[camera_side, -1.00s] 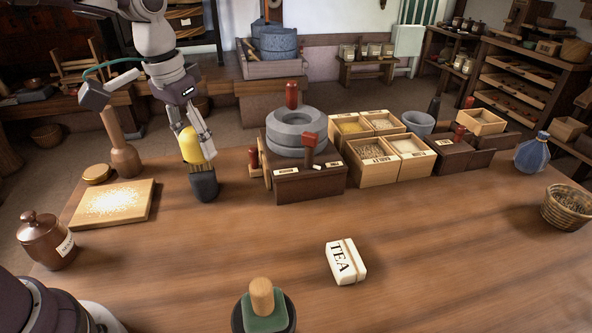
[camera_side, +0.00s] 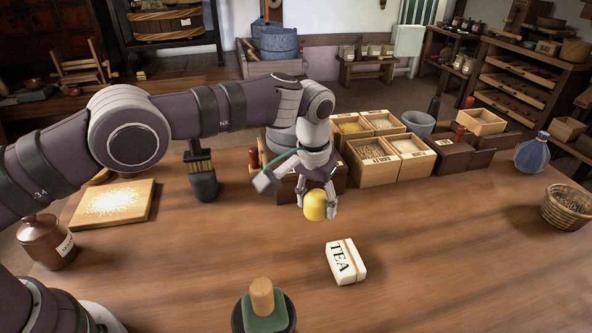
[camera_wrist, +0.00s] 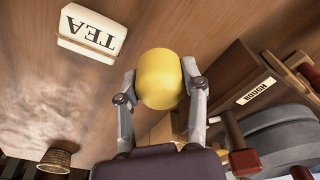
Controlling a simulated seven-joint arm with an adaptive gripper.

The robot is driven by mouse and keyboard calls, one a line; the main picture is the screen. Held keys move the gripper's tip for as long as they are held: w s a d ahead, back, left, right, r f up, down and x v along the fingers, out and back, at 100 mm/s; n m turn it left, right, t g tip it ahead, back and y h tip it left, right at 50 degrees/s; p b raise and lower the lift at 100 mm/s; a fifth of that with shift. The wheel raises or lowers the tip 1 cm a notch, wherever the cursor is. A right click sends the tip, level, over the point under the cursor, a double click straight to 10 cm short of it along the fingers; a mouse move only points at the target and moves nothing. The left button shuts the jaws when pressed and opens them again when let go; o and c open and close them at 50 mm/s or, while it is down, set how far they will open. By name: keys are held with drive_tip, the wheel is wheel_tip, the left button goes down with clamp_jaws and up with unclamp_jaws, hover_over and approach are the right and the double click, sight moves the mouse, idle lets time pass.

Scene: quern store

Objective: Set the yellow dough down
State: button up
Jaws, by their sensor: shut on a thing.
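The yellow dough (camera_side: 315,206) is a smooth rounded lump between the fingers of my gripper (camera_side: 318,208). My gripper is shut on it, just in front of the dark quern box and behind the tea packet. In the wrist view the dough (camera_wrist: 160,79) sits between both fingertips of my gripper (camera_wrist: 160,82), with wood table beyond it. It appears to be near the table; I cannot tell whether it touches.
A white tea packet (camera_side: 346,262) lies close by in front; it also shows in the wrist view (camera_wrist: 91,33). Open grain boxes (camera_side: 376,170) stand behind right.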

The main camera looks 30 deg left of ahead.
sight(314, 238)
wheel_tip(314, 238, down, 6)
drive_tip(key=shift+r, duration=0.25)
drive_tip(key=shift+f, duration=0.15)
drive_tip(key=o, duration=0.9)
